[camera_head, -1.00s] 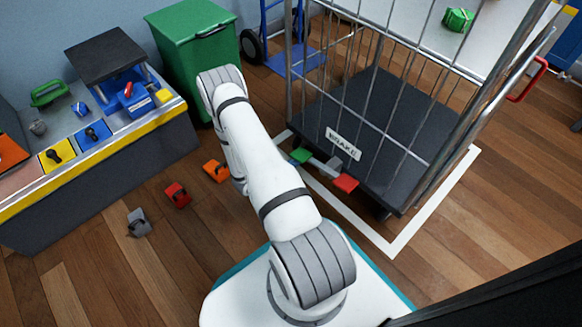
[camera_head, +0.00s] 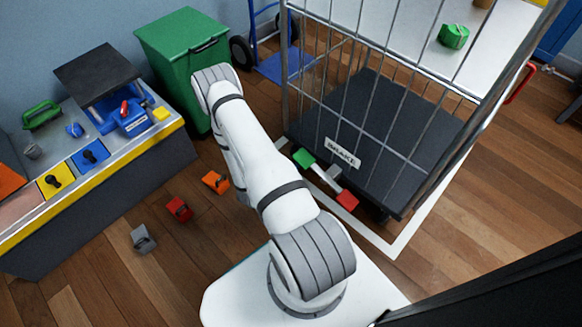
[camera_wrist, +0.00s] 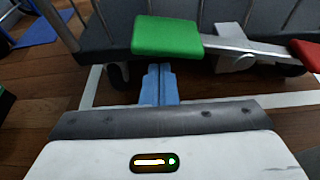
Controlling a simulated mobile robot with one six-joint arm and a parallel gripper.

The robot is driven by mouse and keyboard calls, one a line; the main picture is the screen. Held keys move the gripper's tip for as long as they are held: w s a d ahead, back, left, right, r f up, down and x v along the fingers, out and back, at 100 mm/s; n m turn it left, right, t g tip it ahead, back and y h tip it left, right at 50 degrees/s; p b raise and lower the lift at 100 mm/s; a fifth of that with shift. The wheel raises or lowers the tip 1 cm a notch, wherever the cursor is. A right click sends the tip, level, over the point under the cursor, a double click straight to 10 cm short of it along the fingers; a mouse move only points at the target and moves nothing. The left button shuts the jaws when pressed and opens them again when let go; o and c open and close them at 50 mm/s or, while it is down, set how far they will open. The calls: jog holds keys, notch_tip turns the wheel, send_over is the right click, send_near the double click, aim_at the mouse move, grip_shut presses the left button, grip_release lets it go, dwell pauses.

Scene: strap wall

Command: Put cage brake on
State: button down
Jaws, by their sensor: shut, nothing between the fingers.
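The roll cage (camera_head: 420,140) stands on the floor with a white BRAKE label (camera_head: 343,152) low on its near side. Below the label is a pedal bar with a green pedal (camera_head: 303,157) at its left end and a red pedal (camera_head: 347,199) at its right end. In the wrist view the green pedal (camera_wrist: 167,36) is straight ahead and the red pedal (camera_wrist: 308,53) is at the right edge. My gripper (camera_wrist: 158,68) is shut and empty, its blue fingertips at the green pedal's near edge. I cannot tell if they touch. The head view hides it behind my arm.
A workbench (camera_head: 95,190) and a green bin (camera_head: 185,60) stand at the left. Orange (camera_head: 215,182), red (camera_head: 179,208) and grey (camera_head: 143,240) small objects lie on the floor between bench and arm. A white floor outline (camera_head: 395,248) surrounds the cage.

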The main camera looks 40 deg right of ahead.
jog(key=shift+s+d+r+p, duration=0.3)
jog(key=shift+s+r+p, duration=0.05)
jog(key=shift+r, duration=0.3)
jog(key=shift+r, duration=0.1)
notch_tip(320, 180, down, 5)
jog(key=w+b, duration=0.1)
jog(key=b, duration=0.3)
jog(key=p+v, duration=0.4)
jog(key=v, duration=0.6)
jog(key=shift+s+r+p, duration=0.2)
jog(key=shift+s+p, duration=0.1)
jog(key=shift+a+r, duration=0.1)
